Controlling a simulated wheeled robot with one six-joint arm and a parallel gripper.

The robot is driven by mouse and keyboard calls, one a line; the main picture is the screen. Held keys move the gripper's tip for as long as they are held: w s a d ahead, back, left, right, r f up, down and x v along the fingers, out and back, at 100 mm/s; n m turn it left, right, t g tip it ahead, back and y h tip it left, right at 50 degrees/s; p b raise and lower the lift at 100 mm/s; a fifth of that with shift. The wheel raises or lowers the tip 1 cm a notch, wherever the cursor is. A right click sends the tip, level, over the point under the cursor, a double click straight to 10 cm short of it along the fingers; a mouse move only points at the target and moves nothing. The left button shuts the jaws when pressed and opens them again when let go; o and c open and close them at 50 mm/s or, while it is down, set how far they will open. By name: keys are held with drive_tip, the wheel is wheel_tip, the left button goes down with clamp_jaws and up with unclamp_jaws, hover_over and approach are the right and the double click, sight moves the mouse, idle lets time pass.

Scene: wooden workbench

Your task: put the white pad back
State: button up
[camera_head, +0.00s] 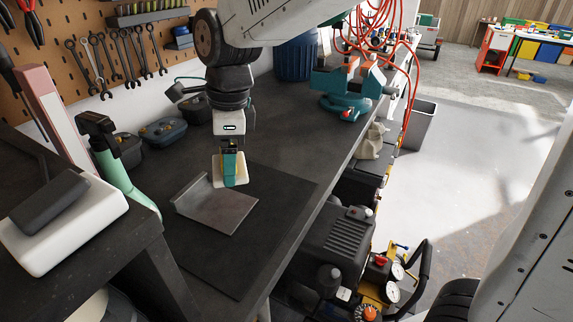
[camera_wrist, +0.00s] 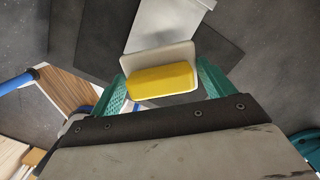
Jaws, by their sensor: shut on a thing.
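The white pad (camera_head: 217,172) has a yellow block on it, and my gripper (camera_head: 232,178) is shut on it, pointing down. In the wrist view the pad's white body (camera_wrist: 160,57) shows behind the yellow part (camera_wrist: 161,80), between my two green fingers. A flat grey metal plate (camera_head: 215,208) with a raised edge lies on a dark mat (camera_head: 268,205) on the workbench. The pad is over the plate's far edge in the head view; I cannot tell whether they touch. The plate also shows beyond the pad in the wrist view (camera_wrist: 165,22).
A teal vise (camera_head: 345,88) and a blue bin (camera_head: 295,60) stand farther back. Several dark tool cases (camera_head: 162,131) line the pegboard wall. A mint-handled tool (camera_head: 113,170) and a white box with a dark block (camera_head: 65,225) are at left. The mat's near part is clear.

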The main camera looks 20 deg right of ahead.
drive_tip(key=s+d+f+m, duration=0.1)
drive_tip(key=d+f+m, duration=0.25)
drive_tip(key=d, duration=0.65)
drive_tip(key=s+d+f+m, duration=0.15)
drive_tip(key=d+m, duration=0.35)
drive_tip(key=d, duration=0.5)
hover_over(301, 157)
drive_tip(key=shift+s+d+f+t, duration=0.1)
drive_tip(key=shift+s+f+t, duration=0.1)
drive_tip(key=shift+f, duration=0.15)
drive_tip(key=shift+s+d+f+t, duration=0.1)
drive_tip(key=shift+f+t, duration=0.1)
drive_tip(key=shift+f, duration=0.15)
drive_tip(key=shift+w+f, duration=0.1)
drive_tip(key=shift+f, duration=1.65)
drive_tip(key=shift+f, duration=0.1)
drive_tip(key=o, duration=0.8)
